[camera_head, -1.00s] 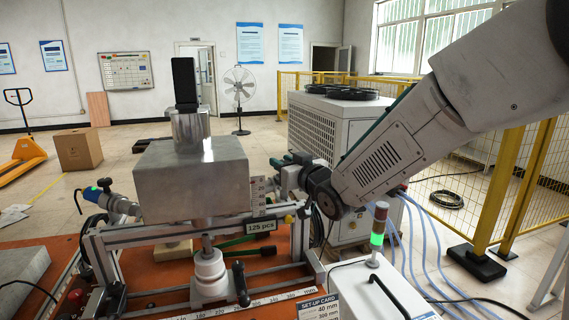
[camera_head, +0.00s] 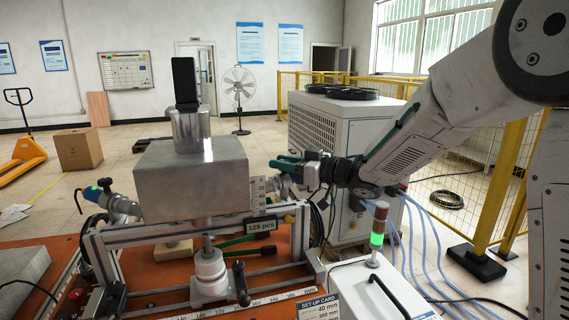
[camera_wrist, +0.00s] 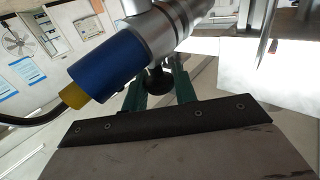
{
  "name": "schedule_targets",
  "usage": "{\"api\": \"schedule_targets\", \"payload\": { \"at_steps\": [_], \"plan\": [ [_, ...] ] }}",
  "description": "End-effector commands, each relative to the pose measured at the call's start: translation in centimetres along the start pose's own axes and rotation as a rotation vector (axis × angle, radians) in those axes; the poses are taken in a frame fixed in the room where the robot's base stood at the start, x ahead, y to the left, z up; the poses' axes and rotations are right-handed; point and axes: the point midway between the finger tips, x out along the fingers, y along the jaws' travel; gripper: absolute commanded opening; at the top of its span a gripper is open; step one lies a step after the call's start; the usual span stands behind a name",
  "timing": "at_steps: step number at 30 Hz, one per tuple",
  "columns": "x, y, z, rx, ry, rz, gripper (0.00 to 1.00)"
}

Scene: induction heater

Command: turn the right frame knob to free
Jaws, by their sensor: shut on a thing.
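The right frame knob, a round black knob (camera_wrist: 157,80), shows in the wrist view between the two green fingers of my gripper (camera_wrist: 160,88). The fingers are shut on it, and their tips are partly hidden under a blue-and-silver cylinder (camera_wrist: 115,62). In the head view my gripper (camera_head: 288,163) is at the right side of the metal frame (camera_head: 150,230), beside the big grey block (camera_head: 190,180). The knob cannot be made out clearly there, and its turn setting cannot be read.
A white box with a black handle (camera_head: 375,290) and a lit green signal lamp (camera_head: 378,235) stand at front right, below my arm. A large white cabinet (camera_head: 335,130) is behind the gripper. Blue hoses (camera_head: 410,240) hang on the right.

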Motion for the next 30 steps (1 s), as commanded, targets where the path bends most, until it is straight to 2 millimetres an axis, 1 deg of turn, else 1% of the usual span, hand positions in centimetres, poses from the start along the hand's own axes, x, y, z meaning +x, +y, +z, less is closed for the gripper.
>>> {"api": "schedule_targets", "payload": {
  "at_steps": [10, 11, 12, 13, 20, 23, 26, 30],
  "plan": [
    [0.0, 0.1, -0.1, -0.001, 0.002, -0.001, 0.05],
    [0.0, 0.1, -0.1, -0.001, 0.002, 0.000, 0.31],
    [0.0, 0.1, -0.1, -0.001, 0.002, 0.000, 0.42],
    [0.0, 0.1, -0.1, -0.001, 0.002, -0.001, 0.46],
    [0.1, 0.0, -0.1, -0.001, 0.001, -0.002, 0.46],
    [-0.3, 0.0, -0.1, -0.001, 0.001, -0.001, 0.46],
    [-1.5, 0.1, -0.1, -0.001, 0.002, 0.001, 0.46],
    [-4.0, 0.2, -0.1, -0.001, 0.001, 0.003, 0.46]
  ]
}}
